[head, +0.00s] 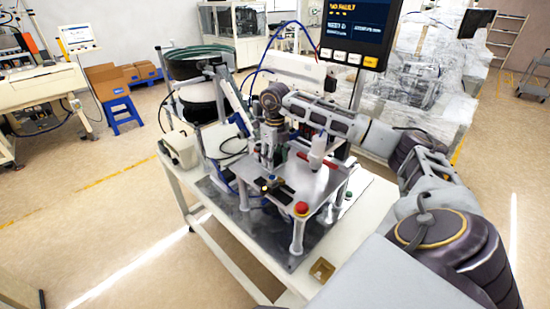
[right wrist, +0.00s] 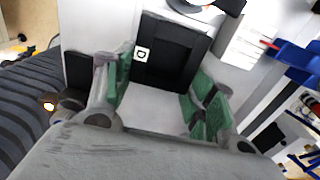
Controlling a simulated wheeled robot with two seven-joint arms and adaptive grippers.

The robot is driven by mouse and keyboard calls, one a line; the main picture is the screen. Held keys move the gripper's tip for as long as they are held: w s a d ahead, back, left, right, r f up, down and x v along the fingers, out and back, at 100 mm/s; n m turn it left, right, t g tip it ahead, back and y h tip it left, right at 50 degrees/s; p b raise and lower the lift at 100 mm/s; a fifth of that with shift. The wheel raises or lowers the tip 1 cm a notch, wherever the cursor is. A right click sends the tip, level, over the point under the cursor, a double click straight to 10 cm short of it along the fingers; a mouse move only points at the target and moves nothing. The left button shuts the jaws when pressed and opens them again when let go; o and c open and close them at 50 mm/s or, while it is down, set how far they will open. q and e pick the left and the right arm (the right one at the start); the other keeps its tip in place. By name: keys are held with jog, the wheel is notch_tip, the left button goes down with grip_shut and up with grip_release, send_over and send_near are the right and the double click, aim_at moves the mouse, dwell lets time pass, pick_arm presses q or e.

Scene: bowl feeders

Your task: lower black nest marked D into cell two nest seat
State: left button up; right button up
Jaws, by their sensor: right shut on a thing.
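In the head view my right gripper (head: 268,153) points down over the metal work plate, and the nest is too small to make out there. Which seat is cell two's cannot be told. My left gripper is not in view.
The work plate (head: 325,185) stands on legs on a white table (head: 360,188). A red button (head: 301,209) is at its near corner and a white cylinder (head: 317,152) stands upright close by. A bowl feeder (head: 195,85) is behind left. A screen (head: 357,22) hangs above.

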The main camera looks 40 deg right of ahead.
jog(key=shift+f, duration=0.1)
jog(key=o, duration=1.2)
jog(key=shift+o, duration=0.2)
jog(key=shift+a, duration=0.1)
jog(key=shift+r+p, duration=0.35)
jog(key=shift+r, duration=0.25)
notch_tip(320, 180, up, 2)
jog(key=shift+r+p, duration=0.1)
jog(key=shift+p, duration=0.55)
jog(key=shift+r+p, duration=1.2)
jog(key=shift+r, duration=0.55)
